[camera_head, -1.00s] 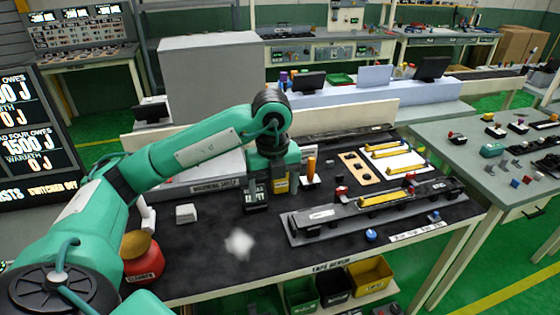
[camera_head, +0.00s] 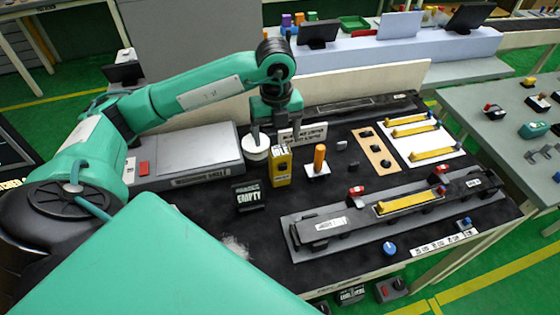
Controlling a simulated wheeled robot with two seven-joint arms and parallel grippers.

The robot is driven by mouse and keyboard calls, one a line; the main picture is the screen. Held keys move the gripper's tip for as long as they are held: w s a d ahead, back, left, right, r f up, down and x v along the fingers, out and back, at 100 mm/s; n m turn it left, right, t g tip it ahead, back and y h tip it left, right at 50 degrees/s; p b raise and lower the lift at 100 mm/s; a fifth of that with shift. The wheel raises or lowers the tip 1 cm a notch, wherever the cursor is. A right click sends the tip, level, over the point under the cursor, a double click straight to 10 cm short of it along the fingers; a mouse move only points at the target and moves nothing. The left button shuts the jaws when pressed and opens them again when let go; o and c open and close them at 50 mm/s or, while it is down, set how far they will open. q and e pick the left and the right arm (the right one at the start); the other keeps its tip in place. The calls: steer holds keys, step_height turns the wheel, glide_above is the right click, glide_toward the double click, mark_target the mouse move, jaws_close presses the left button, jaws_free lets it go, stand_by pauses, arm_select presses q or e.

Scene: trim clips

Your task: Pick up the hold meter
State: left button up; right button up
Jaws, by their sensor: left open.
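A small upright yellow instrument with a dark face (camera_head: 281,168), which looks like the hold meter, stands on the black work mat (camera_head: 200,215). I cannot read its label. My left gripper (camera_head: 275,138) is open and points down just behind and above it, with fingers apart. A white round piece (camera_head: 256,149) sits by the left finger. Whether the fingers touch anything is hard to tell. My right gripper is not in view.
A long grey fixture with a yellow bar (camera_head: 400,208) fills the right front. A grey flat box (camera_head: 190,157) lies left.

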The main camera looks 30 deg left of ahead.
mark_target(280, 150)
arm_select(q)
step_height(280, 150, down, 4)
steer(key=shift+w+r+p, duration=0.1)
steer(key=shift+r+p, duration=0.05)
steer(key=shift+p, duration=0.15)
steer(key=shift+f, duration=0.2)
steer(key=shift+f+p, duration=0.25)
steer(key=shift+p, duration=0.1)
steer(key=f, duration=0.1)
steer(key=f+p, duration=0.1)
steer(key=f, duration=0.1)
steer(key=shift+w+d+f+p, duration=0.2)
steer(key=shift+d+f+p, duration=0.05)
steer(key=shift+p, duration=0.1)
steer(key=shift+f, duration=0.55)
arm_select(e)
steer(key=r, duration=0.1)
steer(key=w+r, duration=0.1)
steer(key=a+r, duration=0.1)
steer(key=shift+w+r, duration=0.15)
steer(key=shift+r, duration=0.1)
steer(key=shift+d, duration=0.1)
arm_select(q)
steer(key=c, duration=1)
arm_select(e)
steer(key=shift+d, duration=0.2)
